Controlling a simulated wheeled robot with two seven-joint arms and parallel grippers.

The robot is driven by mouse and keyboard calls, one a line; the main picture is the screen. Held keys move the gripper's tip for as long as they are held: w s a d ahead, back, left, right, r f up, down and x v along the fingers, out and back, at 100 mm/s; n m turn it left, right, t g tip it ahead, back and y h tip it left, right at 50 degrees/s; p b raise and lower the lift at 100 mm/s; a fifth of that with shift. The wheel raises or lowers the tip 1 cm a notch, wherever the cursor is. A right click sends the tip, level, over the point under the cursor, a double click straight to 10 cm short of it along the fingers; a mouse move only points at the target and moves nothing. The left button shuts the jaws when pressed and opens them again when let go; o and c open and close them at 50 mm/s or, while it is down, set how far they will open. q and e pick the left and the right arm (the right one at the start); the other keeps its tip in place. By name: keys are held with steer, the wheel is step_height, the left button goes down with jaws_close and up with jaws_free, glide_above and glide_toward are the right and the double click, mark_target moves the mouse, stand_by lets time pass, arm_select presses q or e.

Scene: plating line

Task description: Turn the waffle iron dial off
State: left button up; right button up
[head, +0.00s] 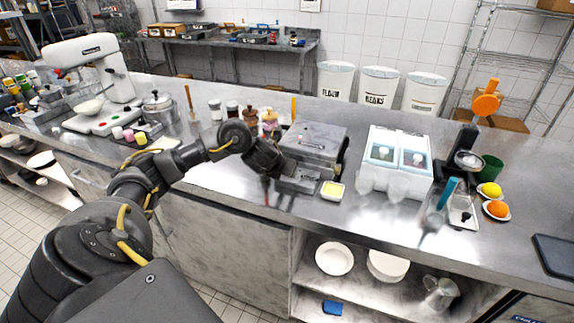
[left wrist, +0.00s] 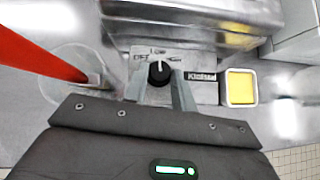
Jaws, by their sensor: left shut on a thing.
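The grey waffle iron (head: 315,140) stands on the counter in the middle of the head view, and its metal body also fills the top of the left wrist view (left wrist: 190,22). Its black dial (left wrist: 159,72) sits on a front panel with printed labels around it. The dial's white mark points up, toward the label that looks like "LOW"; "OFF" is to the left of it. My left gripper (left wrist: 159,90) is shut on the dial, one finger on each side. In the head view my left gripper (head: 280,176) is at the iron's front left, and the dial is hidden.
A small dish with yellow contents (head: 332,191) stands just right of the panel. A red stick (left wrist: 45,55) slants in close to my left gripper's left side. A white two-panel unit (head: 398,160) stands farther right. Counter in front of the iron is narrow.

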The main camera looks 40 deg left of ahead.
arm_select(q)
steer(key=n+g+y+p, duration=0.1)
steer(key=n+p, duration=0.1)
steer(key=p, duration=0.2)
steer(key=n+g+y+p, duration=0.1)
steer(key=n+y+p, duration=0.1)
steer(key=p, duration=0.3)
steer(key=d+n+g+y+p, duration=0.1)
steer(key=n+y+p, duration=0.1)
steer(key=n+p, duration=0.2)
steer(key=shift+w+d+r+p, duration=0.1)
steer(key=shift+w+r+p, duration=0.2)
steer(key=shift+w+p, duration=0.05)
steer(key=shift+w+f+n+g+y+p, duration=0.1)
steer(key=shift+n+g+y+p, duration=0.3)
steer(key=shift+n+p, duration=0.25)
steer(key=shift+w+f+n+g+y+p, duration=0.1)
steer(key=shift+n+g+y+p, duration=0.2)
steer(key=shift+n+g+p, duration=0.35)
steer(key=o, duration=1)
steer(key=shift+f, duration=0.1)
steer(key=p+v, duration=0.1)
steer(key=v, duration=0.5)
steer(key=shift+p, duration=0.4)
steer(key=shift+v, duration=2.45)
